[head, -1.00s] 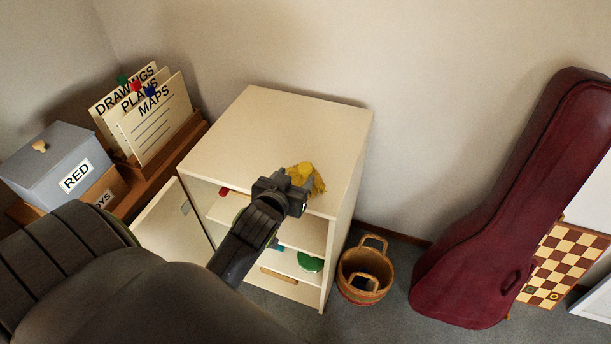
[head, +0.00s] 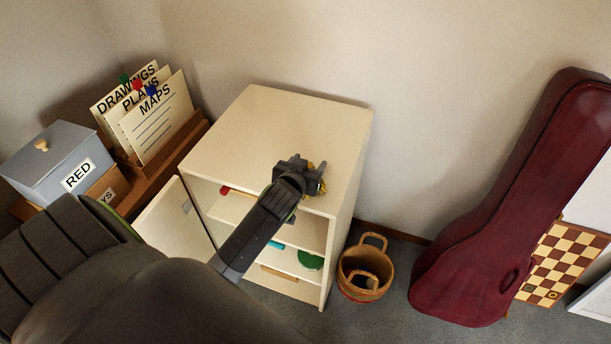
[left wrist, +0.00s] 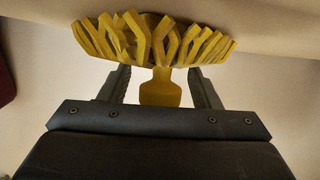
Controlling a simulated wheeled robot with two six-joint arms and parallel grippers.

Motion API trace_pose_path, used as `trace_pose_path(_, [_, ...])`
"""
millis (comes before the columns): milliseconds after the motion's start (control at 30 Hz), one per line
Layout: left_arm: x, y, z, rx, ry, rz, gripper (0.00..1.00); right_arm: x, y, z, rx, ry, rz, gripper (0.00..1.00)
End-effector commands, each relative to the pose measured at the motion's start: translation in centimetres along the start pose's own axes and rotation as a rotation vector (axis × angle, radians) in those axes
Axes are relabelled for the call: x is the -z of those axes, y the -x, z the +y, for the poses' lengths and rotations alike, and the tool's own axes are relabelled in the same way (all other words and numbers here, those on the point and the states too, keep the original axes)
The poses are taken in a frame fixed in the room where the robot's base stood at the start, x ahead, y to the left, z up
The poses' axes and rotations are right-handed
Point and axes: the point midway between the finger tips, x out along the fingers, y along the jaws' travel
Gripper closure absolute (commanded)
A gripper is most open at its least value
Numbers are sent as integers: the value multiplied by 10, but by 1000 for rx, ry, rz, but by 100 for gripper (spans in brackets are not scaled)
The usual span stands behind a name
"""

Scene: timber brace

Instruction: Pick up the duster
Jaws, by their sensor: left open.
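The duster is yellow, with a fringed head and a short handle. In the left wrist view the duster (left wrist: 160,45) lies just ahead of my left gripper (left wrist: 160,85), its handle between the two open fingers. The fingers stand apart on both sides of the handle. In the head view my left gripper (head: 312,172) is over the front right part of the cabinet top and hides most of the duster; only small yellow bits show around the fingers. My right gripper is not in view.
The white cabinet (head: 275,125) has an open door (head: 172,228) and shelves holding a green round item (head: 310,261). A wicker basket (head: 364,272) stands on the floor to its right, near a red instrument case (head: 510,210). The back of the cabinet top is clear.

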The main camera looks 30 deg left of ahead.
Motion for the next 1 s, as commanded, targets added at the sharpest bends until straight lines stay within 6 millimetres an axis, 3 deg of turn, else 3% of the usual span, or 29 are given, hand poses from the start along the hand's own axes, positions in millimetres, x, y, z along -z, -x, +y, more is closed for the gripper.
trace_pose_path(133, [0,0,0,0,0,0,43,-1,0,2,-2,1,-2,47])
trace_pose_path(500, [0,0,0,0,1,0,91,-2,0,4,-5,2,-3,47])
trace_pose_path(567, [0,0,0,0,1,0,96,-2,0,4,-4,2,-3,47])
trace_pose_path(767, [3,1,0,0,1,1,96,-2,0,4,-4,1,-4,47])
trace_pose_path(1000, [39,14,0,-1,0,6,96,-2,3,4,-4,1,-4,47])
